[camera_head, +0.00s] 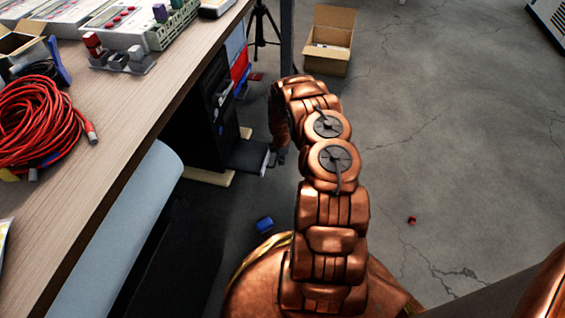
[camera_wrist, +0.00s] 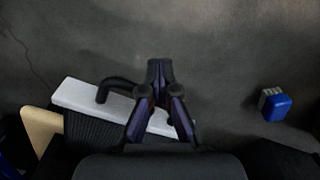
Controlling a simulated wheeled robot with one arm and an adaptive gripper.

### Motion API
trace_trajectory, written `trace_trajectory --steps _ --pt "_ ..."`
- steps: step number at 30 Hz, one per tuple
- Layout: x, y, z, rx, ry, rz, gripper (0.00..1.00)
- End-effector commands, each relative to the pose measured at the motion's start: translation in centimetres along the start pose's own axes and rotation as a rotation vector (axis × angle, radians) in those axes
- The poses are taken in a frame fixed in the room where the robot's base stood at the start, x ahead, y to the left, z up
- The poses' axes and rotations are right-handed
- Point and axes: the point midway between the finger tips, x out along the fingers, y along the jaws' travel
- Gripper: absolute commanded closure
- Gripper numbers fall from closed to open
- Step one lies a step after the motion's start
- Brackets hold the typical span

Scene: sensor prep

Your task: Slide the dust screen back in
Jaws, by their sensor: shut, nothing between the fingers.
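The dust screen (camera_head: 248,155) is a flat dark panel with a pale front edge. In the camera_head view it sticks out of the black computer tower (camera_head: 212,100) under the table, low near the floor. In the wrist view its white front bar (camera_wrist: 80,97) carries a black hooked handle, with a dark ribbed body behind. My gripper (camera_wrist: 159,68) is shut and empty, its fingertips beyond the bar and its fingers crossing over part of it. In the camera_head view my gripper (camera_head: 279,156) is small and beside the screen's front edge; contact cannot be told.
A beige board (camera_head: 210,177) lies under the tower. A blue object (camera_head: 264,224) lies on the floor nearby, also in the wrist view (camera_wrist: 274,104). A cardboard box (camera_head: 329,45) and tripod stand farther back. The table (camera_head: 130,105) overhangs the tower. Floor to the right is mostly clear.

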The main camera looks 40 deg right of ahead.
Motion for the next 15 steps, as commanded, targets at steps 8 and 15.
trace_trajectory --steps 8,15 --pt "0.0 0.7 -1.3 -0.002 0.000 0.000 1.00" --pt "0.0 1.2 -2.2 -0.001 0.000 -0.001 1.00"
